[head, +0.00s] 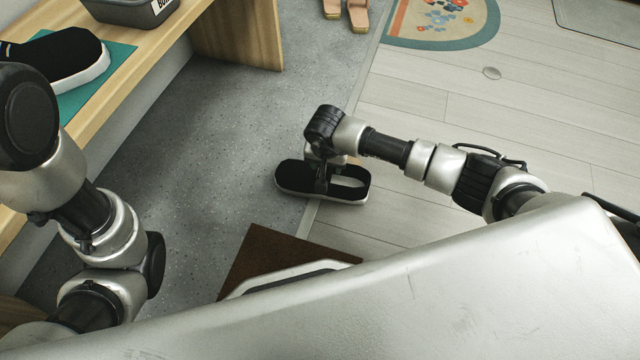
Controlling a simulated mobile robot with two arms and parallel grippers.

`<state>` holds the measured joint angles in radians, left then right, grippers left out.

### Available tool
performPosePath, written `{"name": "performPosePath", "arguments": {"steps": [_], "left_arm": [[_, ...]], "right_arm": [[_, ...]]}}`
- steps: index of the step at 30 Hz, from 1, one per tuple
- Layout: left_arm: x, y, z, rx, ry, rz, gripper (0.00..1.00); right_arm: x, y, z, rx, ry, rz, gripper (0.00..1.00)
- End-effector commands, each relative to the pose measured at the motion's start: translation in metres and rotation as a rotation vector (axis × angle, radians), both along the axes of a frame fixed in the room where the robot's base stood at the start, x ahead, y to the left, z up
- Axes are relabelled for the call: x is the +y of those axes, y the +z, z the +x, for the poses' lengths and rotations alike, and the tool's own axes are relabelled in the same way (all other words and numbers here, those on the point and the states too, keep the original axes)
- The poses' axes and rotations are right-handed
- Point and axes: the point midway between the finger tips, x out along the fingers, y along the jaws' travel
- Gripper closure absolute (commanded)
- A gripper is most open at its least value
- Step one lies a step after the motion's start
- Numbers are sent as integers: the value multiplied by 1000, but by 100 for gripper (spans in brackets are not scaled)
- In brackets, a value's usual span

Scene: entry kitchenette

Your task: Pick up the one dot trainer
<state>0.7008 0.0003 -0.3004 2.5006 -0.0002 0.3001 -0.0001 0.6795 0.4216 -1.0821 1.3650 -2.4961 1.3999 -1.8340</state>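A black trainer with a white sole (293,178) is low at the border of the grey floor and the pale planks. My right gripper (322,180) reaches down over its middle, with a dark finger across the shoe. The gripper's wrist hides part of the trainer, and I cannot tell whether the fingers are closed on it. No dot mark shows on it. Another black trainer with a white sole (55,62) lies on the bench at the left, partly hidden by my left arm; small stripes show on it. My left gripper is not visible.
The wooden bench (235,35) holds a teal mat (112,58) and a grey bin (130,12). A brown mat (262,255) lies near my base. Tan footwear (358,15) and a floral rug (400,35) are at the back. Floor around the low trainer is clear.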

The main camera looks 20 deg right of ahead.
Motion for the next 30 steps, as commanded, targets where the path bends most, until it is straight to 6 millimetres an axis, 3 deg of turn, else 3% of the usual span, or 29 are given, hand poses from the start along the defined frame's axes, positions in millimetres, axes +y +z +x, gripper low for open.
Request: {"name": "performPosePath", "arguments": {"steps": [7, 17, 30], "left_arm": [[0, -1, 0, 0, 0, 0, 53], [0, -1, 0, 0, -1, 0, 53], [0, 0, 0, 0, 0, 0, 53]], "right_arm": [[0, -1, 1, -1, -1, 1, 49], [-1, -1, 1, -2, -1, 0, 100], [0, 0, 2, -4, -1, 0, 100]]}}
